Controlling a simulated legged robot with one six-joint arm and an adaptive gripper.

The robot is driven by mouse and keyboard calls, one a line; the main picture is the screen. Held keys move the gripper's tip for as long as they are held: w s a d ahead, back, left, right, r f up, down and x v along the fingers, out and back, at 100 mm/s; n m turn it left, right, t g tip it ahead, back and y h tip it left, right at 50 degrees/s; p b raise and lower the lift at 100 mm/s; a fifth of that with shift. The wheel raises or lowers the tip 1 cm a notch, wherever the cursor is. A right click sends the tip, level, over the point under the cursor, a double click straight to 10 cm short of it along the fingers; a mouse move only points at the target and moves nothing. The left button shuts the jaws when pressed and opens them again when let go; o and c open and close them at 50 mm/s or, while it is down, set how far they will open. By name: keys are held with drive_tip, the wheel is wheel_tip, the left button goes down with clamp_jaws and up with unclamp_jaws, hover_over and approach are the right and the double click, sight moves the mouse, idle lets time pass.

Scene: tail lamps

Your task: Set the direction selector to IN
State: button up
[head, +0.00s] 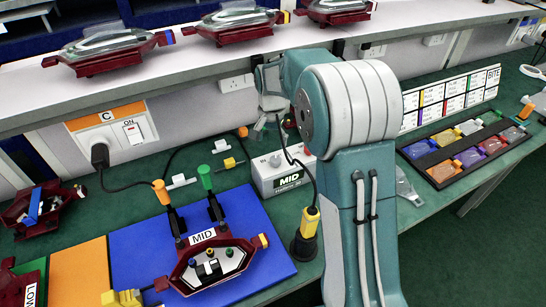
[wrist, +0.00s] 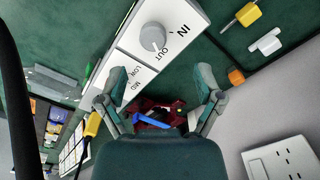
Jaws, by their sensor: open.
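The direction selector is a round grey knob (wrist: 153,37) on a white control box (wrist: 185,14), with IN and OUT printed beside it in the wrist view. LOW and MID are printed further along the same face. The control box, labelled MID on its front, also shows in the head view (head: 284,182), left of my arm. My gripper (wrist: 162,74) is open and empty, its fingers spread apart. In the picture the knob lies just beyond the gap between the fingertips; contact is not seen. In the head view my arm largely hides the gripper.
A blue mat (head: 140,240) carries a dark red lamp fixture (head: 212,262) labelled MID. A black tray of coloured lamps (head: 440,172) lies right of my arm. A yellow-handled tool (head: 308,225) stands in a black holder nearby. A shelf (head: 190,60) with lamps runs above the bench.

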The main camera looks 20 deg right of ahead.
sight(276, 159)
drive_tip(key=f, duration=0.2)
drive_tip(key=d+f, duration=0.1)
drive_tip(key=f, duration=0.4)
drive_tip(key=shift+d, duration=0.4)
drive_tip(key=shift+a+f, duration=0.25)
drive_tip(key=shift+f, duration=0.05)
drive_tip(key=shift+a+f, duration=0.1)
drive_tip(key=shift+a, duration=0.25)
drive_tip(key=shift+d, duration=0.35)
drive_tip(key=c, duration=1.2)
